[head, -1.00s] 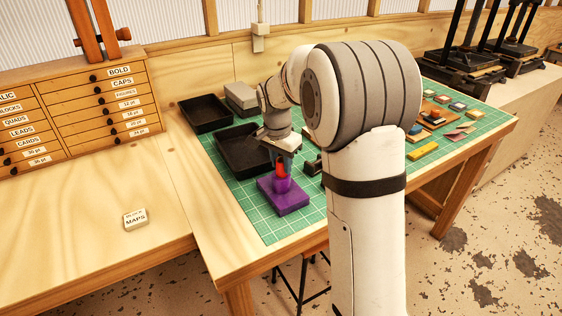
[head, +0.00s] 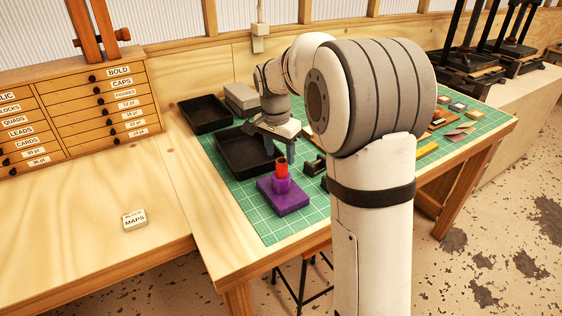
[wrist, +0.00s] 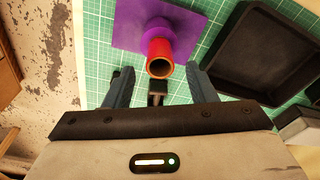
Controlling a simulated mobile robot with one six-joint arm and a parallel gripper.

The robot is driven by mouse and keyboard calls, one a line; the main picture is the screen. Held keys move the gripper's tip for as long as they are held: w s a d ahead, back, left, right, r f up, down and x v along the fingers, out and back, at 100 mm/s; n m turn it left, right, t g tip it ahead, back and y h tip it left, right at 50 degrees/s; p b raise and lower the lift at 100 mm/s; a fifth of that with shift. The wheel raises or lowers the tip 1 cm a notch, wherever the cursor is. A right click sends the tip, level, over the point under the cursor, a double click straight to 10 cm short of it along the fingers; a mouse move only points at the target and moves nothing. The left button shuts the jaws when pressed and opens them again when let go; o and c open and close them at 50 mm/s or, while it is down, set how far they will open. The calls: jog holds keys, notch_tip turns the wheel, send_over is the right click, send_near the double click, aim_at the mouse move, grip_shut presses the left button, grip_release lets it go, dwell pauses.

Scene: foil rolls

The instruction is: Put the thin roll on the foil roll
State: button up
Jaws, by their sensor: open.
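The red-orange thin roll (head: 281,166) stands upright on the purple foil roll (head: 281,185), which rises from a flat purple block (head: 290,205) on the green mat. In the wrist view the thin roll (wrist: 166,48) shows its hollow end, with the purple roll (wrist: 158,28) behind it. Whether the thin roll sits on top of or partly inside the purple one I cannot tell. My gripper (head: 283,148) is open and empty, above and behind the thin roll. In the wrist view my gripper's fingers (wrist: 160,85) are spread, and the thin roll lies just beyond them, apart from both.
A black tray (head: 243,165) lies left of my gripper, with another black tray (head: 206,112) and grey boxes (head: 241,98) behind. A small black object (head: 313,168) lies right of the purple block. A MAPS block (head: 134,220) lies on the wooden bench. The mat's front left is clear.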

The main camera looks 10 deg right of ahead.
aim_at(278, 163)
notch_tip(278, 163, up, 7)
jog(key=s+n+t, duration=0.1)
jog(key=s+n, duration=0.4)
jog(key=s, duration=1.1)
jog(key=s+f+n+t+y, duration=0.1)
jog(key=s+f+n, duration=0.4)
jog(key=s, duration=0.7)
jog(key=shift+s+d+f, duration=0.2)
jog(key=shift+d+f, duration=0.1)
jog(key=shift+f, duration=0.6)
jog(key=shift+c, duration=0.4)
